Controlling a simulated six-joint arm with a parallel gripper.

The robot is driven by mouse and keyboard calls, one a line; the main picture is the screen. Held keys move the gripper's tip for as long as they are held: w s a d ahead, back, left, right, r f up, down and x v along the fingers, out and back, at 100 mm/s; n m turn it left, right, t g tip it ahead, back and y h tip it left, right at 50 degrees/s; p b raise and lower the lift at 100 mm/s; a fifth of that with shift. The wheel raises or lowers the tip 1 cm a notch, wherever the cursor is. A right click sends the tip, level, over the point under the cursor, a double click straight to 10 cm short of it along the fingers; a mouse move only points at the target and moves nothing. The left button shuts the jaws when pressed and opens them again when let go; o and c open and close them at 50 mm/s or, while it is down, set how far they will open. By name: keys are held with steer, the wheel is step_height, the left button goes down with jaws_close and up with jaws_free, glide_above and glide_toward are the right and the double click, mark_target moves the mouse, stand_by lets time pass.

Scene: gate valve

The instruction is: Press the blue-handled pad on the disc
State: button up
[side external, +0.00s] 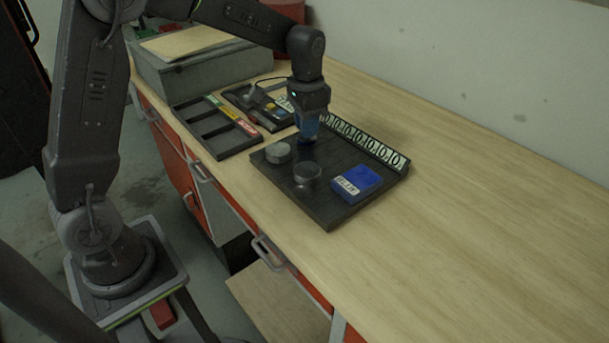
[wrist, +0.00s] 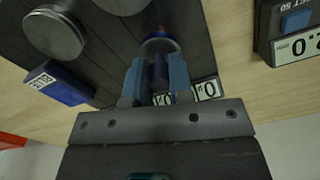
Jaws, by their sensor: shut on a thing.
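My gripper (side external: 306,138) points down over the back part of a dark board (side external: 328,212). In the wrist view, its two blue-grey fingers (wrist: 157,72) are shut on the dark blue handle (wrist: 160,68) of the pad. The pad's round end (wrist: 160,45) shows just beyond the fingertips; whether it touches the board cannot be told. A light grey disc (side external: 278,152) sits on the board to the left of the gripper. A darker, shiny round disc (side external: 307,172) lies in front of it and shows large in the wrist view (wrist: 55,35).
A blue block labelled BLUE (side external: 361,180) sits at the board's right front. A strip of numbered tiles (side external: 365,145) edges the board's back. A slotted tray (side external: 213,132) and a small device (side external: 260,103) lie to the left. The right of the bench is clear.

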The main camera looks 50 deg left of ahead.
stand_by(0.4)
steer(key=s+d+r, duration=0.7)
steer(key=d+r, duration=0.1)
steer(key=shift+w+d+f, duration=0.1)
steer(key=shift+f, duration=1.45)
steer(key=shift+d+f, duration=0.1)
steer(key=shift+f, duration=1.45)
steer(key=shift+f, duration=0.6)
step_height(320, 180, up, 7)
stand_by(0.4)
